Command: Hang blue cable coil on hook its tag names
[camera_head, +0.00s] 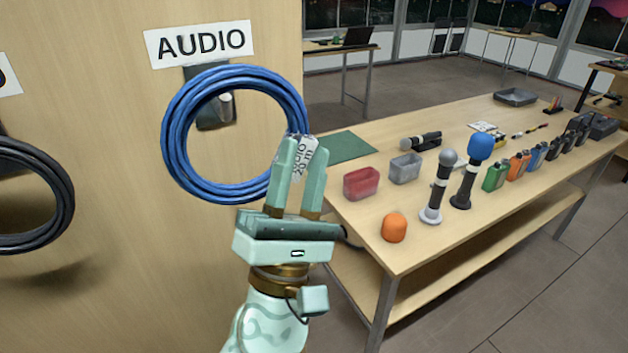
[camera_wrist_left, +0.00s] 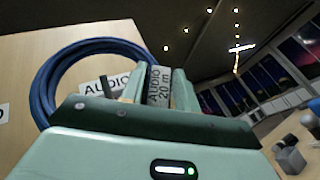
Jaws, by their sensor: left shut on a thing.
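The blue cable coil (camera_head: 178,152) is at the wooden panel under a white label (camera_head: 200,43) reading AUDIO. The hook (camera_head: 218,108) below that label shows through the coil's opening; I cannot tell whether the coil rests on it. My left gripper (camera_head: 294,168) is shut on the coil's right side, by its tag (camera_head: 307,158), which reads AUDIO 20 m. In the left wrist view the coil (camera_wrist_left: 42,88) stands behind the fingers (camera_wrist_left: 158,88), with the tag (camera_wrist_left: 158,86) between them. My right gripper is not in view.
A black cable coil (camera_head: 58,178) hangs on the panel at the left. A wooden table (camera_head: 350,218) at the right holds microphones, a red bin (camera_head: 361,183), a grey bin (camera_head: 405,168), an orange foam cover (camera_head: 394,228) and several coloured packs. Floor is free at the lower right.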

